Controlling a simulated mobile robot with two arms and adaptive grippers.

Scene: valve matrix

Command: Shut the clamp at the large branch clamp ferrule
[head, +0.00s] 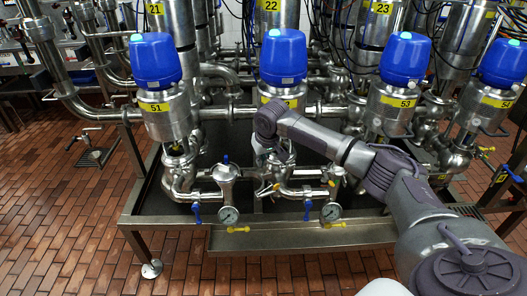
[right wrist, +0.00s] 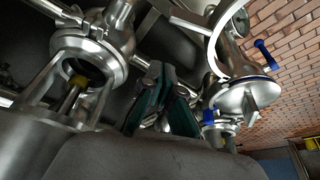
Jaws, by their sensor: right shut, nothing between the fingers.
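My right arm comes in from the lower right of the head view and ends at the valve with the blue head (head: 283,57) under label 22. My right gripper (head: 281,158) is small and partly hidden there, against the pipework below that valve. In the right wrist view the green-padded fingers (right wrist: 165,98) are close together and empty, between two steel pipe fittings. A round valve body with a clamped collar (right wrist: 88,42) is left of the fingers. A steel disc-shaped fitting (right wrist: 242,97) is right of them. I cannot tell which joint is the large branch clamp ferrule. My left gripper is not in view.
Blue-headed valves 51 (head: 155,61), 53 (head: 405,59) and 54 (head: 502,63) stand in the same row. Pressure gauges (head: 229,214) and small blue and yellow handles stick out in front. A steel drip tray (head: 265,238) runs below.

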